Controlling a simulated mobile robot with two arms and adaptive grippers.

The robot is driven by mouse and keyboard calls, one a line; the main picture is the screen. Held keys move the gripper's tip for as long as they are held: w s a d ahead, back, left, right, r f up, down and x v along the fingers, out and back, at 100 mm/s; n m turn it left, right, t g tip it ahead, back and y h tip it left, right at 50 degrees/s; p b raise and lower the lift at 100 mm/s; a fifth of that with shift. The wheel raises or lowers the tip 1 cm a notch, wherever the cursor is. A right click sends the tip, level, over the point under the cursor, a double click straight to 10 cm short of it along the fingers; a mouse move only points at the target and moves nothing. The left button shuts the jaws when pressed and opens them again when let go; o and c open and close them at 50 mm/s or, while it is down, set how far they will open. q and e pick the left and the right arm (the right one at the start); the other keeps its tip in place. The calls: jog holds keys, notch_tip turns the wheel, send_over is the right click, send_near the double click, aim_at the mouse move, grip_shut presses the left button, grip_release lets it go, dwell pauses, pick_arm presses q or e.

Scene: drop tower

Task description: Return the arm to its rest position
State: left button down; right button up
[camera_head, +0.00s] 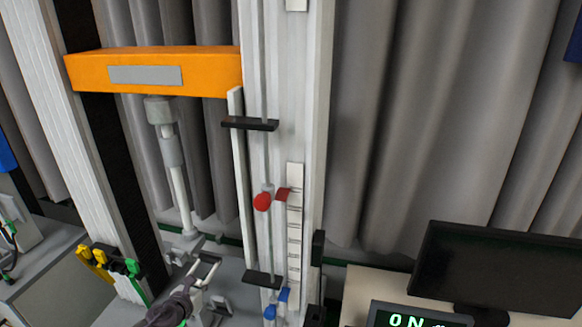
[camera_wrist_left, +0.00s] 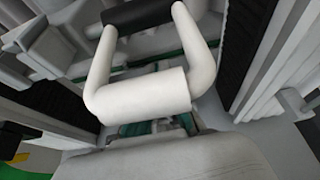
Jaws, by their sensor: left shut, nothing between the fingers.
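My left gripper (camera_head: 208,266) is in the lower left of the head view, low between the tower's columns. Its fingers are shut with nothing between them. In the left wrist view its pale fingers and dark tips (camera_wrist_left: 138,16) fill the upper middle. The gripper appears apart from the drop tower's parts, but the exact gap is hard to tell. My dark wrist (camera_head: 172,308) comes in from the bottom edge. My right gripper is not in view.
An orange crossbeam (camera_head: 215,70) spans the tower above a hanging grey rod (camera_head: 172,150). A red knob (camera_head: 262,201) and a blue knob (camera_head: 269,312) sit on the right column. Yellow and green clamps (camera_head: 105,260) are left. A monitor (camera_head: 500,265) stands right.

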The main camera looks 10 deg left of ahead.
pick_arm(q)
jog(key=s+d+n+y, duration=0.2)
jog(key=s+d+n, duration=0.3)
jog(key=d+n, duration=0.3)
jog(key=s+d+r+n+g, duration=0.1)
jog(key=s+d+n+g, duration=0.2)
jog(key=s+n, duration=0.7)
jog(key=s+d+r+n+g+h, duration=0.15)
jog(key=s+n+g, duration=0.25)
jog(key=s+n, duration=0.55)
jog(key=s+d+r+n+g, duration=0.25)
jog(key=s+n, duration=0.45)
jog(key=s, duration=0.5)
notch_tip(320, 180, down, 38)
jog(key=s+g+b, duration=0.2)
jog(key=b, duration=0.7)
jog(key=s+a+f+b, duration=0.1)
jog(key=s+f+b, duration=0.1)
jog(key=s+f, duration=0.6)
jog(key=s+a+f+g+b, duration=0.1)
jog(key=s+f+b, duration=0.2)
jog(key=s+f, duration=0.5)
notch_tip(320, 180, down, 3)
jog(key=shift+a+r, duration=0.1)
jog(key=shift+a, duration=0.2)
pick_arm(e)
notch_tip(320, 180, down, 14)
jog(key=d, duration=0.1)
